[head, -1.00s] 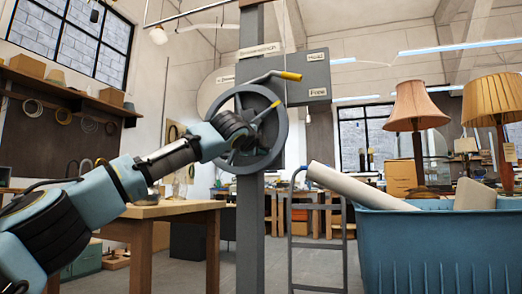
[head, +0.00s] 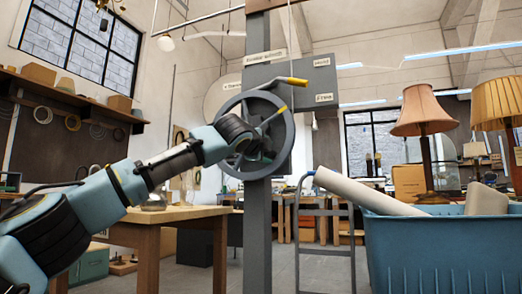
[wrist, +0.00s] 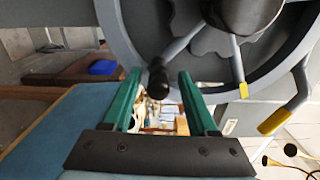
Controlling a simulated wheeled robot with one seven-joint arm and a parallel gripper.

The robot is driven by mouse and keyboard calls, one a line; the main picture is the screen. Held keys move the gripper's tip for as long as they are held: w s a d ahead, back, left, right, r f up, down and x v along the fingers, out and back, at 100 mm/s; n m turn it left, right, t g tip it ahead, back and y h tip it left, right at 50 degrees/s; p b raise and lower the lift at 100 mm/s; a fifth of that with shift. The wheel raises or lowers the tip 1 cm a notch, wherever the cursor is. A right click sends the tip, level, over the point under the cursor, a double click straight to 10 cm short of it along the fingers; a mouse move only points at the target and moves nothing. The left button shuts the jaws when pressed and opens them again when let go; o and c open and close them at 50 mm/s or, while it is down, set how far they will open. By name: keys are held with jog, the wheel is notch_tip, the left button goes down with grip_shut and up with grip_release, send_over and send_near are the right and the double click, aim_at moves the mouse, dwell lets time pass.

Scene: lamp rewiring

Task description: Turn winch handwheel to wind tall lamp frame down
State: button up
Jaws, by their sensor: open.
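The winch handwheel (head: 287,150), a grey spoked wheel, is on the tall grey post in the middle of the head view. In the wrist view its rim (wrist: 112,35) curves across the top, with the dark hub (wrist: 248,12) at upper right. A spoke ends in a dark knob (wrist: 157,76). My gripper (wrist: 160,76) has two green fingers apart, and the knob appears between their tips; I cannot tell whether they touch it. I cannot identify the tall lamp frame.
A yellow-tipped lever (head: 297,81) sits above the wheel beside a grey plate labelled "Hold" and "Free". It also shows in the wrist view (wrist: 285,113). A wooden table (head: 150,217) stands left, a blue bin (head: 440,255) right, with shaded lamps (head: 424,112) behind it.

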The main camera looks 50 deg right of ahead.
jog(key=b+v, duration=0.1)
jog(key=v, duration=0.8)
jog(key=shift+a, duration=0.25)
